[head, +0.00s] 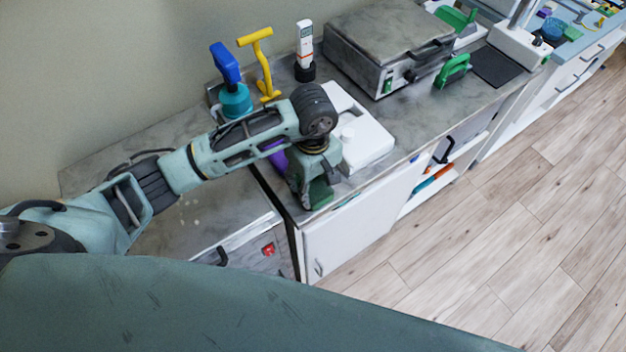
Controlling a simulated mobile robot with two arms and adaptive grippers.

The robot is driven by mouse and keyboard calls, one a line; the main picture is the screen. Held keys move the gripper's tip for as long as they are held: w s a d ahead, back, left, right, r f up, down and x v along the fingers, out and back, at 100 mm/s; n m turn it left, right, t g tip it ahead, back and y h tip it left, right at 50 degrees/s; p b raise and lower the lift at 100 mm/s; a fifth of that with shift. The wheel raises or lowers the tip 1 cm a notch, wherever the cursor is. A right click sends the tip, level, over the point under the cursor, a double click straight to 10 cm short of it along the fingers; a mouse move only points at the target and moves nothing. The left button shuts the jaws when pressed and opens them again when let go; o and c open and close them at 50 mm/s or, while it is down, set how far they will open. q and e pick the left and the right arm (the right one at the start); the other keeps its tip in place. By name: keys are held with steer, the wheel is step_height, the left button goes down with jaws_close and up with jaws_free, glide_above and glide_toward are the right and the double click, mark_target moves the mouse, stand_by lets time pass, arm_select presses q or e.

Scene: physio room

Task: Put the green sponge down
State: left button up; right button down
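My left arm comes in from the left and its gripper (312,190) points down at the front edge of the counter. A dark green block, which looks like the green sponge (320,196), shows at its fingertips, partly hidden by them. The gripper appears shut on it. I cannot tell whether the sponge touches the counter top. My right gripper is out of view.
A white flat device (362,140) lies just right of the gripper. Behind it stand a blue-and-teal bottle (236,100), a yellow T-handled item (264,62) and a white-and-black item (305,50). A grey case (385,45) stands further right. The floor (500,220) is clear.

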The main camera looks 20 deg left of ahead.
mark_target(313, 185)
arm_select(q)
steer(key=shift+f, duration=0.2)
steer(key=o, duration=1.2)
steer(key=shift+r, duration=0.1)
steer(key=shift+r, duration=0.15)
step_height(313, 185, up, 12)
steer(key=b, duration=0.3)
